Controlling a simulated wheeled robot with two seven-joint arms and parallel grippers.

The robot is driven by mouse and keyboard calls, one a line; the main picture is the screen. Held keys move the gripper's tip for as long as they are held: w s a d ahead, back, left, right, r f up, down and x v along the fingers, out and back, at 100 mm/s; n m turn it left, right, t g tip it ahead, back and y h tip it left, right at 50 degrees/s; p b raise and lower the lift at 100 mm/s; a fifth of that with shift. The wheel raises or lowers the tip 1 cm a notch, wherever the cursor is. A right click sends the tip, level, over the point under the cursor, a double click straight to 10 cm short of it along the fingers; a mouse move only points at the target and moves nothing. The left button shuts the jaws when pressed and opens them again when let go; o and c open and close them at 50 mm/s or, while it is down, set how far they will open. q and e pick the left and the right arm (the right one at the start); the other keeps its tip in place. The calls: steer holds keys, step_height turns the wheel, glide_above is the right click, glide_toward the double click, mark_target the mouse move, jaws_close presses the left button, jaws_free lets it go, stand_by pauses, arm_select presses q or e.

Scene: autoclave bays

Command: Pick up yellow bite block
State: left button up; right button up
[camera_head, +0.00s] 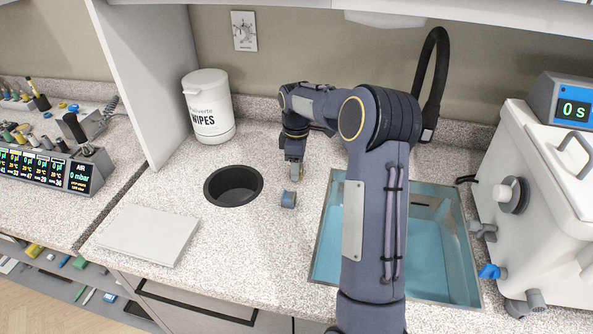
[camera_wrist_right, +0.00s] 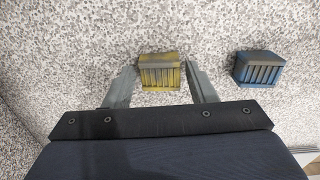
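The yellow bite block (camera_wrist_right: 160,72), a small ribbed block, lies on the speckled counter in the right wrist view. My right gripper (camera_wrist_right: 161,68) is open, with one finger on each side of the yellow block. A narrow gap seems to show at each side; I cannot tell whether either finger touches it. In the head view my right gripper (camera_head: 295,170) points down at the counter, and the yellow block is not clearly visible there. A blue block (camera_wrist_right: 259,69) of like shape lies to the right; it also shows in the head view (camera_head: 288,199). My left gripper is not in view.
A round dark opening (camera_head: 233,187) is left of the gripper. A water-filled sink (camera_head: 440,250) lies right, behind my right arm. A white wipes tub (camera_head: 209,107) stands at the back. A flat white panel (camera_head: 148,234) lies front left. A white machine (camera_head: 545,200) stands far right.

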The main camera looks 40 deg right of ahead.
steer(key=c, duration=0.7)
steer(key=shift+c, duration=0.2)
